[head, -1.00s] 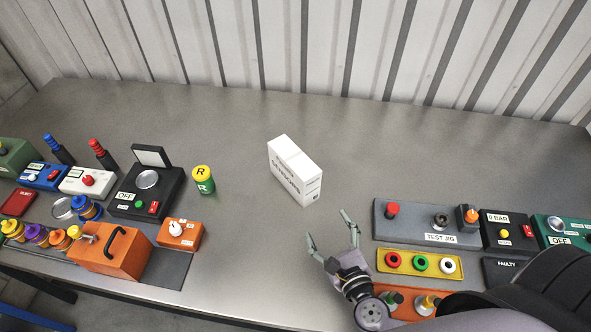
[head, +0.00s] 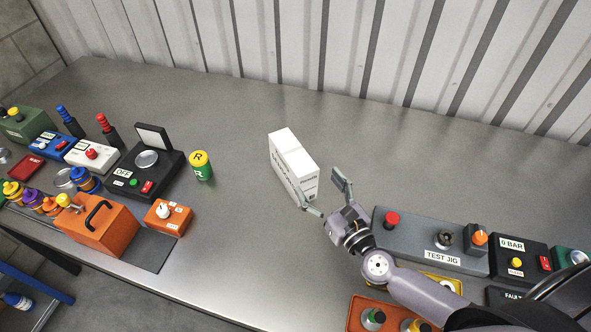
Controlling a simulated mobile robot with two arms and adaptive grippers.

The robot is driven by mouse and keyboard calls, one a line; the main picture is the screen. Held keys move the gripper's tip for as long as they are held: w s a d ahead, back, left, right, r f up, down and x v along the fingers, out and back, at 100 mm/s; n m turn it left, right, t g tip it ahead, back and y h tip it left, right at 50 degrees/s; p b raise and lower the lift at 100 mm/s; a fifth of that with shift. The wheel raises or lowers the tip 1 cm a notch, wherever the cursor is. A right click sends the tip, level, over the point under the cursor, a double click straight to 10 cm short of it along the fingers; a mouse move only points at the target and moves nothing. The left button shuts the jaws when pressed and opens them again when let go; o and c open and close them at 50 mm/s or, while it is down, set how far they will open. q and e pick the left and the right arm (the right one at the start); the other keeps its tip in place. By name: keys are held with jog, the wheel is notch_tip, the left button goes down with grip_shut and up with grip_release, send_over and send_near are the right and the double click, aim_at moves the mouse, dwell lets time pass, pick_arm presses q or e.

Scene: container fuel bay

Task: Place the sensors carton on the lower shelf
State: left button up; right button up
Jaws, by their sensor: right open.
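The white sensors carton (head: 291,160) stands upright on the grey metal bench (head: 235,235), near the middle of the head view. Dark lettering shows on its left-front face. My right gripper (head: 327,194) is open and empty at the carton's near right end. One finger lies at the lower front corner of the carton and the other is to its right; I cannot tell whether either touches. My left gripper is not in view. No lower shelf can be made out.
A grey test jig (head: 412,233) with a red knob lies right of my gripper. A green and yellow can (head: 201,165) stands left of the carton. An orange case (head: 97,226) and several control boxes fill the left side. The bench's middle front is clear.

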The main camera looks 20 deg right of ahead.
aim_at(297, 156)
jog(key=w, duration=0.3)
jog(key=w+a, duration=0.1)
jog(key=w, duration=0.3)
jog(key=w+a+p, duration=0.1)
jog(key=w, duration=0.2)
jog(key=shift+w+a, duration=0.25)
jog(key=shift+w, duration=0.1)
jog(key=shift+s, duration=0.15)
jog(key=shift+c, duration=0.5)
grip_shut()
jog(key=shift+r, duration=0.15)
